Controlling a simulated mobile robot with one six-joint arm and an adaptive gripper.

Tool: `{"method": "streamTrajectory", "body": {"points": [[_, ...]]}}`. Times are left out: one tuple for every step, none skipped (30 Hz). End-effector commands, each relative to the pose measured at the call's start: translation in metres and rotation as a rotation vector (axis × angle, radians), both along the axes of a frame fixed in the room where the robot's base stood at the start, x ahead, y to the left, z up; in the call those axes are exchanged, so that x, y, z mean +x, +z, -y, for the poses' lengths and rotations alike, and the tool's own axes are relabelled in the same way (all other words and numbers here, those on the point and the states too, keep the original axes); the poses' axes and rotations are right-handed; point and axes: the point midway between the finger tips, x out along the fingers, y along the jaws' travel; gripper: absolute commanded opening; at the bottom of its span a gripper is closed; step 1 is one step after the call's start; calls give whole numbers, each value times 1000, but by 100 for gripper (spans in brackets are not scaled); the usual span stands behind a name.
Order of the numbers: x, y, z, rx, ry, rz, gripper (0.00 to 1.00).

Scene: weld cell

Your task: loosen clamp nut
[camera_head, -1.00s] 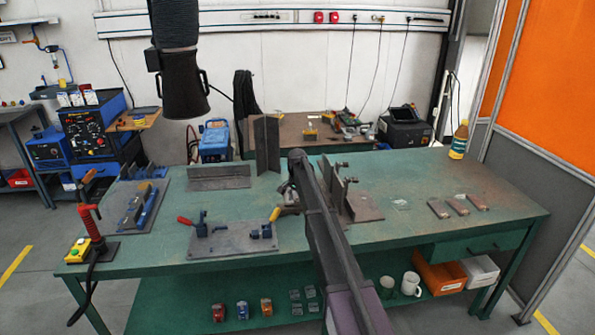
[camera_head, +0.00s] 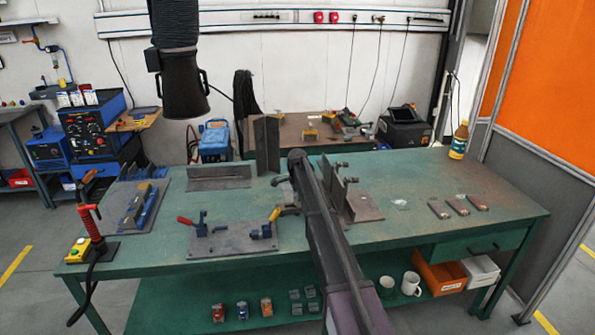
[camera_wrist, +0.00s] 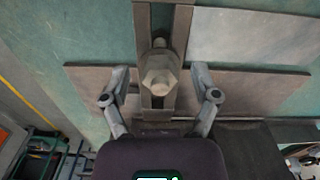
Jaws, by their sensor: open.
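In the wrist view, the clamp nut (camera_wrist: 159,83) is a dull grey-brown hex nut on a stud. My gripper (camera_wrist: 159,90) is open, with one finger on each side of the nut and a visible gap to both. Nothing is held. A dark flat plate (camera_wrist: 260,88) lies behind the fingers. In the head view, my gripper is mostly hidden behind my arm, near the right-hand steel fixture (camera_head: 363,206), whose upright plate carries bolts.
A fixture plate with toggle clamps (camera_head: 235,241) lies at the bench front. Upright steel plates (camera_head: 267,146) stand behind. A red-handled tool (camera_head: 90,225) stands at the left. Small steel blocks (camera_head: 457,206) and a bottle (camera_head: 460,140) are at the right. Bare green bench lies between.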

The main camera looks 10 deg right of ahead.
Motion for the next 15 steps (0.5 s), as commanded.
{"method": "streamTrajectory", "body": {"points": [[0, 0, 0, 0, -31, 0, 78], [0, 0, 0, 0, -52, 0, 78], [0, 0, 0, 0, -79, 0, 78], [0, 0, 0, 0, -98, 0, 78], [0, 0, 0, 0, -119, 0, 78], [0, 0, 0, 0, -146, 0, 78], [0, 0, 0, 0, -165, 0, 78], [0, 0, 0, 0, -185, 0, 78], [0, 0, 0, 0, -212, 0, 78], [0, 0, 0, 0, -232, 0, 78], [0, 0, 0, 0, -251, 0, 78], [0, 0, 0, 0, -278, 0, 78], [0, 0, 0, 0, -299, 0, 78], [0, 0, 0, 0, -318, 0, 78], [0, 0, 0, 0, -345, 0, 78]]}}
